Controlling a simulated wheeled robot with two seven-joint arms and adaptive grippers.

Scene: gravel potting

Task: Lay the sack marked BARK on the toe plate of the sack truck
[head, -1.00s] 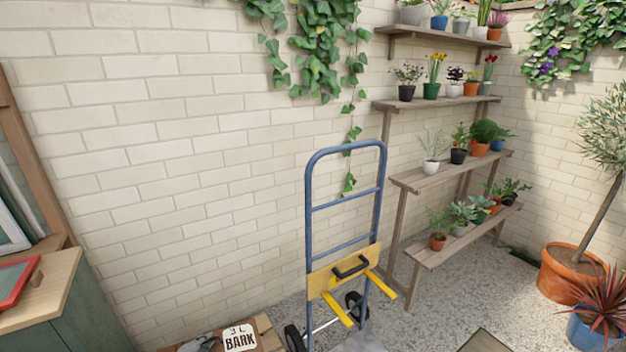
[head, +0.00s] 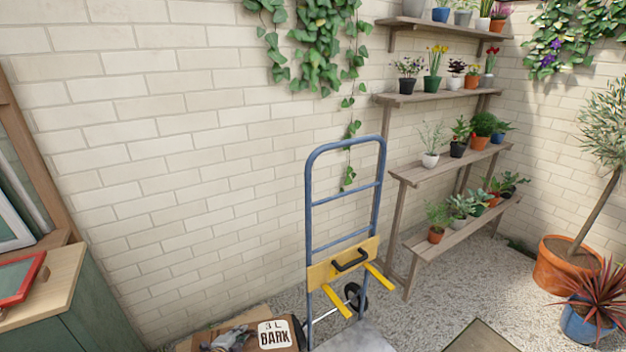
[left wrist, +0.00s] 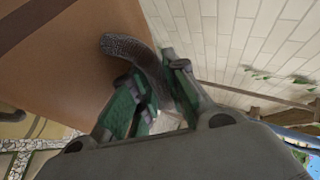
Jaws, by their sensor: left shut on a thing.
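The brown BARK sack (head: 285,340) shows at the bottom edge of the head view, with a white label reading "3 L BARK"; its lower part is cut off. My left gripper (head: 228,341) is at the sack's left side. In the left wrist view its green-padded fingers (left wrist: 154,74) are closed on the dark woven handle (left wrist: 128,45) of the brown sack (left wrist: 65,65). The blue sack truck (head: 310,225) stands upright just right of the sack. Its grey toe plate (head: 368,338) is partly visible at the bottom edge, with nothing seen on it. My right gripper is not in view.
The truck's yellow arms (head: 337,301) jut forward above the plate. Plant shelves (head: 440,241) stand behind on the right. A green cabinet (head: 95,310) is at left. Gravel (head: 420,315) lies open right of the truck.

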